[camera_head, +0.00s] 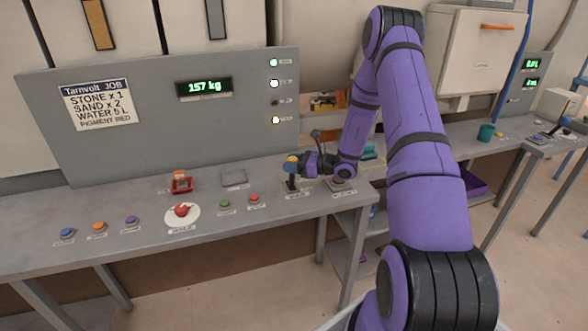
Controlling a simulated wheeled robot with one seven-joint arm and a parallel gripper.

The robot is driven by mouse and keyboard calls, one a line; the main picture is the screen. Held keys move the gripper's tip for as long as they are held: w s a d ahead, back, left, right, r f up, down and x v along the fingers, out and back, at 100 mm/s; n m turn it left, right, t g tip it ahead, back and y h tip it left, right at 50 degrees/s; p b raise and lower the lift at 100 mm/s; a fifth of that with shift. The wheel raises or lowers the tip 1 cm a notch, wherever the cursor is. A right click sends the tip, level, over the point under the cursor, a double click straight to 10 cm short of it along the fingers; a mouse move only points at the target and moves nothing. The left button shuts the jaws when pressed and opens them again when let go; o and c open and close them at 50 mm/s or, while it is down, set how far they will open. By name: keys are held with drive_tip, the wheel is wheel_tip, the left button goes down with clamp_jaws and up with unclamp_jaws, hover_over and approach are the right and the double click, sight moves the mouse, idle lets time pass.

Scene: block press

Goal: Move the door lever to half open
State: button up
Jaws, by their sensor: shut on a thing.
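A small lever with a yellow knob (291,163) and a dark stem (291,183) stands near the right end of the grey console desk. It looks close to upright. My gripper (294,166) comes in from the right, and its fingers are shut on this lever at the knob. The fingers hide part of the knob. The label below the lever is too small to read, so I cannot confirm that it is the door lever. Another control base (341,185) sits just right of it, partly hidden by my wrist.
Left of the lever are red (254,198) and green (225,204) buttons, a red mushroom button (181,210) and several coloured buttons. A grey panel behind has a display (204,87) reading 157 kg and indicator lights. A second bench with a teal cup (486,132) stands at right.

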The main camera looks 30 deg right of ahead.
drive_tip(key=shift+w+d+r, duration=0.1)
drive_tip(key=shift+w+d, duration=0.1)
drive_tip(key=shift+w, duration=0.35)
drive_tip(key=shift+w+d, duration=0.15)
drive_tip(key=shift+w, duration=0.35)
drive_tip(key=o, duration=1.3)
drive_tip(key=v, duration=1)
drive_tip(key=shift+s+d+r, duration=0.1)
drive_tip(key=shift+s+d, duration=0.15)
drive_tip(key=shift+d, duration=0.05)
